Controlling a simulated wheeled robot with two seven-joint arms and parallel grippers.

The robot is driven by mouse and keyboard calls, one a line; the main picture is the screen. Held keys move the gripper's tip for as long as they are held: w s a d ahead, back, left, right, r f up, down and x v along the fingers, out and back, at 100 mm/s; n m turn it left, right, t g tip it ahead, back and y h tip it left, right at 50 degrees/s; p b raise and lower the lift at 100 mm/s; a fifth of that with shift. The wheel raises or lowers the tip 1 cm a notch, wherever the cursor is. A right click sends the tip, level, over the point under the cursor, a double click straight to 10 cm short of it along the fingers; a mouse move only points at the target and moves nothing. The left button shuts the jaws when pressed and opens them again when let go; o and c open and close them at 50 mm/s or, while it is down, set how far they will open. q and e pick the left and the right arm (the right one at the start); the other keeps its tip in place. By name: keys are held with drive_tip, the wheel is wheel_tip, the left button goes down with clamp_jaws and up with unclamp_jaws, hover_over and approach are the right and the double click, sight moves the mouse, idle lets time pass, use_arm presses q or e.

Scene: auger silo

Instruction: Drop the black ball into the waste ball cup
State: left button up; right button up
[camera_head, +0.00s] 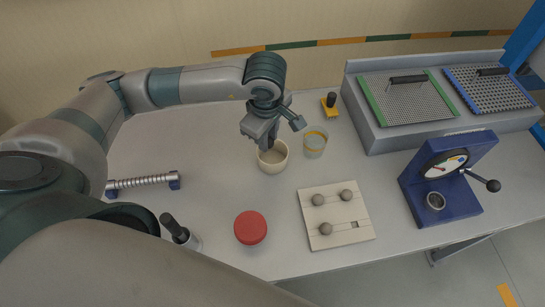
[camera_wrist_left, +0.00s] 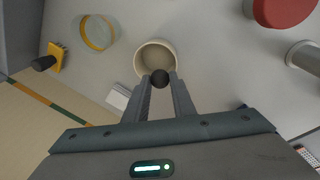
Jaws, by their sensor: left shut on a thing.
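My left gripper (camera_head: 268,141) is above the far rim of a cream-coloured cup (camera_head: 273,163) in the head view. In the left wrist view my left gripper (camera_wrist_left: 160,82) is shut on a small black ball (camera_wrist_left: 160,78) between its fingertips. The ball overlaps the near edge of the cup (camera_wrist_left: 156,45) in that view. The cup stands upright on the table, and its inside looks empty where it shows. The ball is hidden behind the gripper in the head view. My right gripper is not in view.
A clear cup with a yellow band (camera_head: 315,142) stands just right of the cream cup. A yellow tool with a black knob (camera_head: 330,105), a red-lidded jar (camera_head: 250,228), a board with several grey balls (camera_head: 335,215) and a blue gauge press (camera_head: 445,180) stand around.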

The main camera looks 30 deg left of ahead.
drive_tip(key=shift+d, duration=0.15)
use_arm(q)
drive_tip(key=o, duration=1.1)
drive_tip(key=shift+c, duration=0.2)
drive_tip(key=shift+o, duration=0.2)
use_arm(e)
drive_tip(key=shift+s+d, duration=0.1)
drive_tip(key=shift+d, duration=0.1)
use_arm(q)
drive_tip(key=shift+r, duration=0.15)
drive_tip(key=shift+r+b, duration=0.3)
drive_tip(key=shift+r, duration=0.25)
wheel_tip(320, 180, up, 16)
drive_tip(key=s+d+b, duration=0.1)
drive_tip(key=s+b, duration=0.1)
drive_tip(key=b, duration=0.1)
drive_tip(key=shift+s+d, duration=0.15)
drive_tip(key=shift+s, duration=0.15)
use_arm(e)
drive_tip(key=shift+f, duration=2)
use_arm(q)
drive_tip(key=shift+f, duration=0.1)
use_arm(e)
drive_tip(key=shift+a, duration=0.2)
